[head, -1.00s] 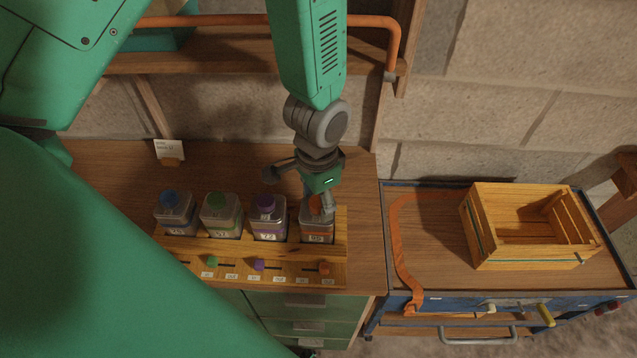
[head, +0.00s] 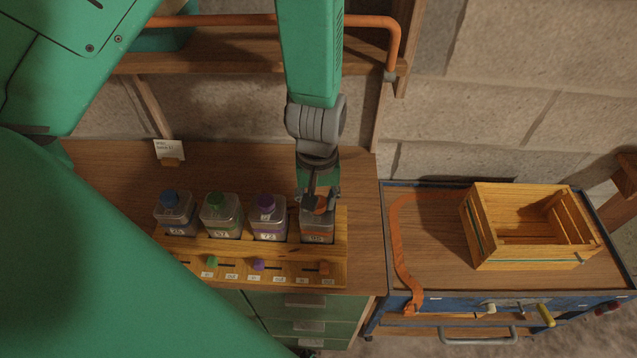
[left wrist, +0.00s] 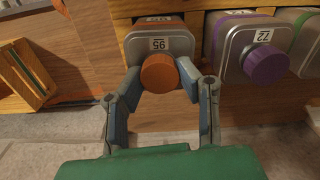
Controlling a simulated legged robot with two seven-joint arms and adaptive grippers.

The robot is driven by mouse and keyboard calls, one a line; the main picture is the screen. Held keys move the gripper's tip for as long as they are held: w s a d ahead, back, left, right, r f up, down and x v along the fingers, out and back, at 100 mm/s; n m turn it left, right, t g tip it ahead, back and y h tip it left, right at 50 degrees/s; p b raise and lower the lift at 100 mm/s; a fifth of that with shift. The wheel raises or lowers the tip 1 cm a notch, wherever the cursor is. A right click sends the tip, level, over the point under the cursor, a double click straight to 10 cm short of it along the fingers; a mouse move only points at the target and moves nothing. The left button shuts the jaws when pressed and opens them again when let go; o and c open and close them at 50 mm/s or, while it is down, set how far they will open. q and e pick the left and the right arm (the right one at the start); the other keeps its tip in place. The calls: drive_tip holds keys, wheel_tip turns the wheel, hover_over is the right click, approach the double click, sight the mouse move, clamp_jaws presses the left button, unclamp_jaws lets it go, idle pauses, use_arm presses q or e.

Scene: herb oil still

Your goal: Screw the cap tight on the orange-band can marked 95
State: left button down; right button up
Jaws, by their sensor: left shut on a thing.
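The can marked 95 (head: 317,229) stands upright at the right end of the row of cans, in a wooden rack. Its orange cap (left wrist: 160,73) sits on its top, and its 95 label shows in the left wrist view (left wrist: 158,44). My left gripper (head: 319,204) points down over this can, shut on the orange cap with one finger on each side. The fingers hide part of the cap in the head view. The cap's thread and any gap below it cannot be made out. My right gripper is not in view.
Cans with purple (head: 268,202), green (head: 219,201) and blue (head: 170,198) caps stand left of it in the wooden rack (head: 205,251). A slatted crate (head: 490,250) and an orange strap (head: 399,245) lie on the cart at right. A small card (head: 169,150) stands behind.

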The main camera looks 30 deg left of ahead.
use_arm(q)
drive_tip(key=m, duration=1.9)
drive_tip(key=shift+m, duration=0.3)
drive_tip(key=c, duration=1.1)
unclamp_jaws()
drive_tip(key=shift+o, duration=0.2)
drive_tip(key=shift+c, duration=0.4)
